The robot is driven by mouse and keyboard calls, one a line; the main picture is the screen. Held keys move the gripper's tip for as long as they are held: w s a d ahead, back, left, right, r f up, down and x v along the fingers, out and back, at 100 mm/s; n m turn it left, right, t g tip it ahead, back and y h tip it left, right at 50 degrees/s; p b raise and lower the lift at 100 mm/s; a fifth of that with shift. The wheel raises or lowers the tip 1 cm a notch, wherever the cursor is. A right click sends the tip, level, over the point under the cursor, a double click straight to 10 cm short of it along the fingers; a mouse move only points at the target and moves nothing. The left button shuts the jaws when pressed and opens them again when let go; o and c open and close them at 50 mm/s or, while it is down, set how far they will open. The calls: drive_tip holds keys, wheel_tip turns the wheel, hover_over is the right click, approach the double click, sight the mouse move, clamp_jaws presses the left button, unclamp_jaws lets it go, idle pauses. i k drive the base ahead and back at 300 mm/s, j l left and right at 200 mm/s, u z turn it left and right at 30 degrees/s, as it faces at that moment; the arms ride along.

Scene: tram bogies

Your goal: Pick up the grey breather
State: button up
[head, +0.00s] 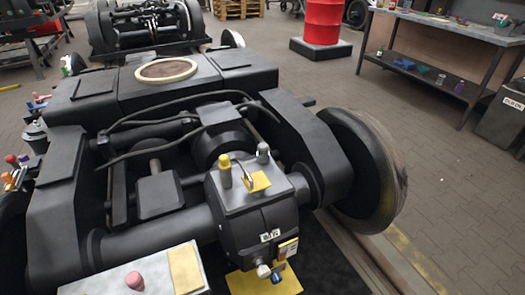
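A small grey breather (263,153) stands upright on the top right rear of the grey gearbox housing (258,205) in the head view. A similar upright piece with a yellow cap (225,170) stands to its left on the same top face. A yellow plate (257,182) with a thin upright part on it lies in front of and between the two. My gripper is not in view, so its state does not show.
The black bogie frame (90,130) with hoses surrounds the gearbox, and a large wheel (360,170) stands at its right. A light box top (135,280) with a pink knob is at the front left. A red drum (323,25) and a workbench (440,35) stand behind. Floor at right is clear.

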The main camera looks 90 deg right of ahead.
sight(264, 149)
drive_tip(key=z, duration=0.45)
drive_tip(key=k+l+z, duration=0.1)
drive_tip(key=l+z, duration=0.5)
drive_tip(key=z, duration=0.15)
drive_tip(key=k+l+z, duration=0.1)
drive_tip(key=l+z, duration=0.25)
drive_tip(key=l, duration=0.95)
